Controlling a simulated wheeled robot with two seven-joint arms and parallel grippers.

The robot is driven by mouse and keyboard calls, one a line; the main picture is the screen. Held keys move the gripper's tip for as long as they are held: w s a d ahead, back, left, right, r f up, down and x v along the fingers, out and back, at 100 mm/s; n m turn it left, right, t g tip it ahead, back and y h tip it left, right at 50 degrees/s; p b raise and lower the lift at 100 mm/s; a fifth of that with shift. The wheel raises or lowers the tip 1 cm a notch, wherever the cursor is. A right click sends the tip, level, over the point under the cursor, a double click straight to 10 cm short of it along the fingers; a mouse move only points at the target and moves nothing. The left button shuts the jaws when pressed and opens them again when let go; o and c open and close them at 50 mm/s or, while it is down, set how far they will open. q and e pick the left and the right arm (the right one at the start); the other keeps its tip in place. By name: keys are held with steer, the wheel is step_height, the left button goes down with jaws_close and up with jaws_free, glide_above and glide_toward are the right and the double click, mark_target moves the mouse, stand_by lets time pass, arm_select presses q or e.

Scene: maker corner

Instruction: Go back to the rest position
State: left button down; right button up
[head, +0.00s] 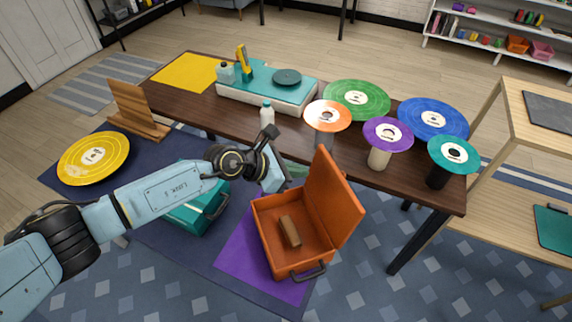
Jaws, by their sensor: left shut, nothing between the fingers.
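My left arm comes in from the left, and its gripper (280,180) is above the floor in front of the dark wooden table (215,112). The gripper is shut and empty, just left of the raised lid of an open orange case (264,232). A brown block (290,231) lies inside that case. A closed teal case (203,218) sits on the floor, partly hidden behind my left arm. My right gripper is not in view.
The table holds a teal-topped turntable (256,88), a white bottle (267,113) and several coloured discs, including a green one (340,98). A wooden stand (133,104) and a yellow record (75,160) are at left. A light wooden shelf unit (518,110) stands at right.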

arm_select(q)
steer(key=s+d+r+n+t+h, duration=0.2)
steer(key=s+r+n+t+h, duration=0.2)
steer(key=r+n, duration=0.45)
steer(key=w+a+r+n+t+y, duration=0.1)
steer(key=a+r+n+t+y, duration=0.7)
steer(key=n, duration=0.9)
steer(key=s+a+f+n+g+y, duration=0.1)
steer(key=s+a+f+n+y, duration=0.1)
steer(key=a+f+n+y, duration=0.4)
steer(key=s+a+f+n+g+y, duration=0.1)
steer(key=s+a+f+n, duration=0.25)
steer(key=a+n, duration=0.45)
steer(key=s+a+f+n+g, duration=0.3)
steer(key=s+f+n+g, duration=0.15)
steer(key=s, duration=0.55)
steer(key=s+a+f+n+g, duration=0.35)
steer(key=s+f+g, duration=0.2)
steer(key=s, duration=0.45)
step_height(320, 180, down, 31)
steer(key=s+g+b, duration=0.2)
steer(key=s+b, duration=0.1)
steer(key=b, duration=0.3)
steer(key=s+a+f+g+b, duration=0.1)
steer(key=s+f+b, duration=0.4)
steer(key=s+f, duration=1)
step_height(320, 180, down, 4)
steer(key=shift+s+a+f, duration=0.1)
steer(key=shift+s+a, duration=0.25)
steer(key=shift+a, duration=0.2)
